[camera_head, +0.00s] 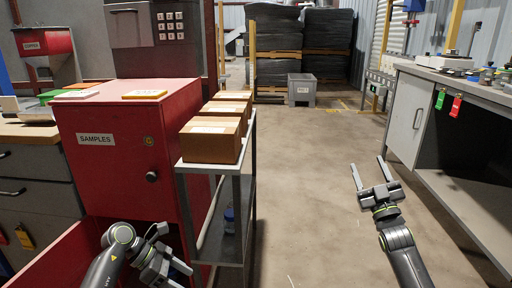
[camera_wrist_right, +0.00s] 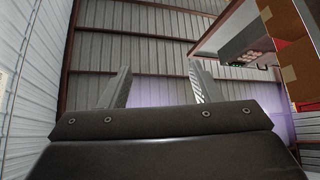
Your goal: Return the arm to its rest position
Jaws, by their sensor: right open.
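My right gripper (camera_head: 368,172) is in the lower right of the head view, raised above open floor with its two fingers spread and nothing between them. In the right wrist view its fingers (camera_wrist_right: 158,88) stand apart and point toward the wall and ceiling panels. My left gripper (camera_head: 178,266) is at the bottom left of the head view, in front of the red cabinet and beside the shelf cart. Its fingers look apart, with nothing seen between them.
A red cabinet (camera_head: 118,165) marked SAMPLES stands at left. Brown boxes (camera_head: 210,140) sit on a narrow cart (camera_head: 222,170). A workbench (camera_head: 470,92) runs along the right. A grey bin (camera_head: 301,90) stands at the back. The middle floor is clear.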

